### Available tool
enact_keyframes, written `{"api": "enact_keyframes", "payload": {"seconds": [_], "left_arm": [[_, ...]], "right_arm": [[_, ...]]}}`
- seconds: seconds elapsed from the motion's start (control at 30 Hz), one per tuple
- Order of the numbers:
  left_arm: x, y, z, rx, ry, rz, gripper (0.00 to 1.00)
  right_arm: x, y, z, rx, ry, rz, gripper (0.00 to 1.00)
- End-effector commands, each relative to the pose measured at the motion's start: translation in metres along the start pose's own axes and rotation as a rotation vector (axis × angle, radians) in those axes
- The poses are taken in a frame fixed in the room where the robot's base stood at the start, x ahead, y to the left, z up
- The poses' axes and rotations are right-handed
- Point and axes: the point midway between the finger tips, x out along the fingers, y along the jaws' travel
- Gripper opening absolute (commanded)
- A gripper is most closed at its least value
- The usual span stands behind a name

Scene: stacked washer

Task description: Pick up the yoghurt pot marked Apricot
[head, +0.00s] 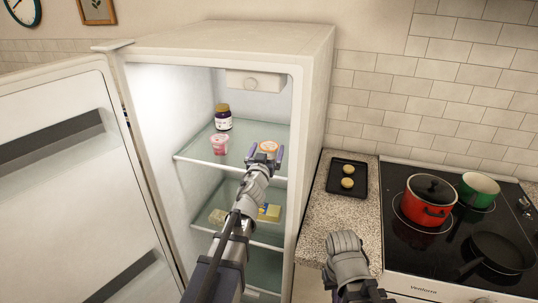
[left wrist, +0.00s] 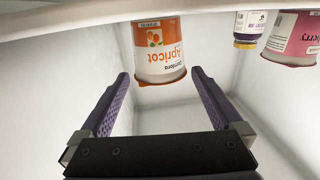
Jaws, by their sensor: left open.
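The Apricot yoghurt pot (head: 268,147) stands on the upper glass shelf of the open fridge, near the right wall. In the left wrist view the pot (left wrist: 158,50) shows an orange and white label reading Apricot. My left gripper (head: 265,156) is open at the front of the shelf, right before the pot. In the left wrist view its purple fingers (left wrist: 159,76) are either side of the pot's near end, with gaps to both. I cannot tell how deep the pot sits between them. The gripper hides the pot's lower part in the head view. My right gripper's fingers do not show.
A pink yoghurt pot (head: 219,144) and a dark jar (head: 223,118) stand left on the same shelf (head: 195,158). A yellow item (head: 270,212) lies on the shelf below. The fridge door (head: 60,190) is open at left. A baking tray (head: 347,190) and red pot (head: 428,203) are at right.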

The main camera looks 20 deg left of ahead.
Motion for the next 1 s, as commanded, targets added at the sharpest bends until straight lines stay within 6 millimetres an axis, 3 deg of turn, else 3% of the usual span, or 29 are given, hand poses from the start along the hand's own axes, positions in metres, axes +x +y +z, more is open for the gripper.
{"api": "enact_keyframes", "payload": {"seconds": [0.03, 0.2, 0.53, 1.0], "left_arm": [[0.013, 0.0, 0.004, -0.001, 0.0, -0.001, 1.0], [0.031, 0.0, 0.003, -0.002, 0.0, -0.001, 1.0], [0.034, 0.0, 0.003, 0.0, 0.0, -0.001, 1.0], [0.034, 0.0, 0.003, 0.0, 0.0, -0.001, 0.47]], "right_arm": [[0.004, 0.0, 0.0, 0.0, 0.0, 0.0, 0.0], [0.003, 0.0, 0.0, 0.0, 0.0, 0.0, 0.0], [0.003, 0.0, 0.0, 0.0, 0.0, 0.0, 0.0], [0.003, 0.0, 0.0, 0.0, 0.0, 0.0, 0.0]]}}
